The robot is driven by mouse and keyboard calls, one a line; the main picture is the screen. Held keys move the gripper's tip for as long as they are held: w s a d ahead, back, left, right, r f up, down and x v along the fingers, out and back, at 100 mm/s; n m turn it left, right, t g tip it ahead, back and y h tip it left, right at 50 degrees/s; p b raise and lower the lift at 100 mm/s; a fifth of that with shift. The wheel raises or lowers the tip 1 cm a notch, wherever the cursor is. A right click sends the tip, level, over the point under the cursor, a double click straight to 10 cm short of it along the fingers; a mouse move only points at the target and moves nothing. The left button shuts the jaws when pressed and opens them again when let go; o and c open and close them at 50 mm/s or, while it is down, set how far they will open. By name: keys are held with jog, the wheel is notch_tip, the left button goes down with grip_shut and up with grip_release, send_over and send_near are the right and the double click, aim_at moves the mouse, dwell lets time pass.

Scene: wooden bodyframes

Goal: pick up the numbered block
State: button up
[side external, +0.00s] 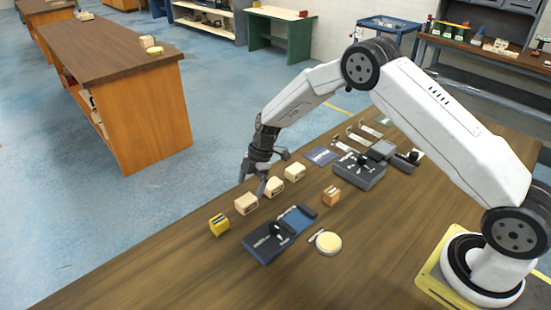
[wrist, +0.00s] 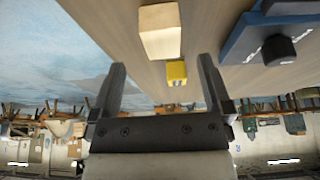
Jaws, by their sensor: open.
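My gripper (side external: 253,181) is open and empty, pointing down beside a row of cream blocks near the table's far edge. One cream block (side external: 246,203) is nearest the camera, another (side external: 274,186) is beside the fingers, and a third (side external: 295,172) is farther along. Their faces carry dark marks too small to read, so I cannot tell which block is numbered. In the wrist view, a cream block (wrist: 160,32) lies beyond my open fingers (wrist: 162,64), apart from them, with a yellow block (wrist: 177,73) behind it.
The yellow block (side external: 219,226) sits at the row's left end. A blue-and-black device (side external: 268,243), a round cream disc (side external: 328,243), an orange-brown block (side external: 331,195) and a grey device (side external: 357,172) stand nearby. The table's left front (side external: 150,275) is clear.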

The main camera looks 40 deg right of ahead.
aim_at(246, 199)
jog(key=shift+a+f, duration=0.1)
jog(key=shift+f, duration=0.15)
jog(key=shift+x, duration=2.55)
jog(key=shift+s, duration=0.1)
grip_shut()
jog(key=shift+r, duration=0.1)
jog(key=shift+r, duration=0.15)
